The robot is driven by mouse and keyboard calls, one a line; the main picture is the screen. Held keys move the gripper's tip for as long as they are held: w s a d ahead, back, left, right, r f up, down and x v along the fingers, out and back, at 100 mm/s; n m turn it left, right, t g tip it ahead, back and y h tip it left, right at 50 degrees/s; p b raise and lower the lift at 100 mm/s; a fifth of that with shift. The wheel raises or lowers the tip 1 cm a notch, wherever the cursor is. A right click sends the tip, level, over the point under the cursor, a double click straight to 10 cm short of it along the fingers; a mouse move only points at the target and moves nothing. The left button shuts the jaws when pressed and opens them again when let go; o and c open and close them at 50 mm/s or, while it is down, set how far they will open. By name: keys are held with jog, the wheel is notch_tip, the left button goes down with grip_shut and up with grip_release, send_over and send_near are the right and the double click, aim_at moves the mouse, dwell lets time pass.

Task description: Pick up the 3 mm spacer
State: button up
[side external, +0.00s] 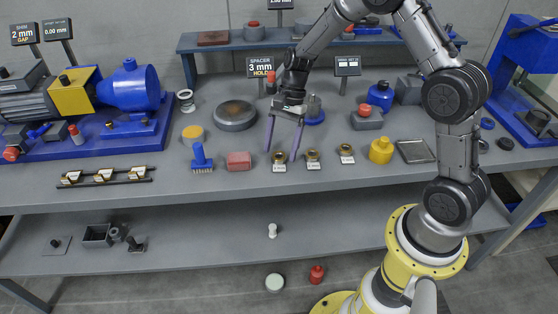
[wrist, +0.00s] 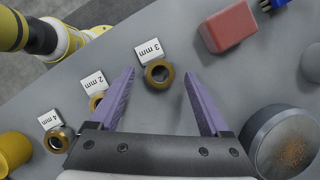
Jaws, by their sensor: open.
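The 3 mm spacer is a brass-coloured ring (wrist: 159,74) on the grey bench, beside a white tag reading "3 mm" (wrist: 149,51). In the side view it is the leftmost of three tagged rings (side external: 279,157). My gripper (wrist: 159,72) is open and empty, its two purple fingers pointing down at the bench. In the side view my gripper (side external: 281,155) is at this ring. I cannot tell the exact height of the fingertips above the bench.
The 2 mm ring (wrist: 96,101) and 4 mm ring (wrist: 57,139) lie in a row beside it. A red block (side external: 239,160), a blue brush (side external: 201,159) and a dark round pan (side external: 234,115) stand to the left. A sign (side external: 262,67) reads "SPACER 3 mm HOLD".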

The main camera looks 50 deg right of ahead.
jog(key=shift+a+f, duration=0.15)
jog(key=shift+f, duration=0.25)
grip_shut()
jog(key=shift+r, duration=0.15)
